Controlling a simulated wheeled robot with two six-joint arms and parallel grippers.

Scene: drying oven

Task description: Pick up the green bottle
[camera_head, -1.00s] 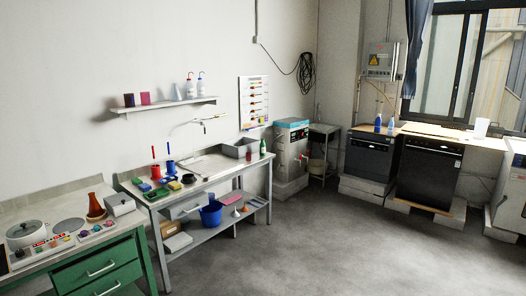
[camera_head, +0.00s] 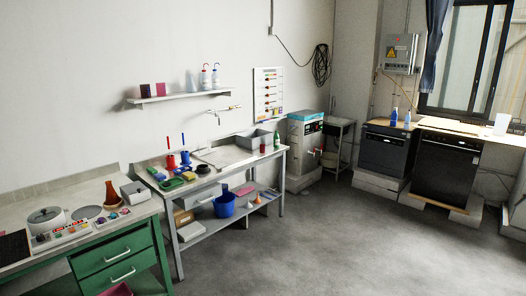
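A small green bottle (camera_head: 277,139) stands upright near the right end of the grey workbench (camera_head: 230,163) against the wall. A small dark red bottle or can (camera_head: 263,146) stands just left of it. The green bottle is some distance away across the room. Neither of my grippers shows in the head view, so nothing is seen touching the bottle.
A grey bin (camera_head: 253,140) sits behind the bottles. A white-and-blue machine (camera_head: 304,148) stands right of the workbench. A green drawer cabinet (camera_head: 118,262) is at the lower left. Black appliances (camera_head: 447,168) line the right side. The grey floor (camera_head: 330,240) in the middle is open.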

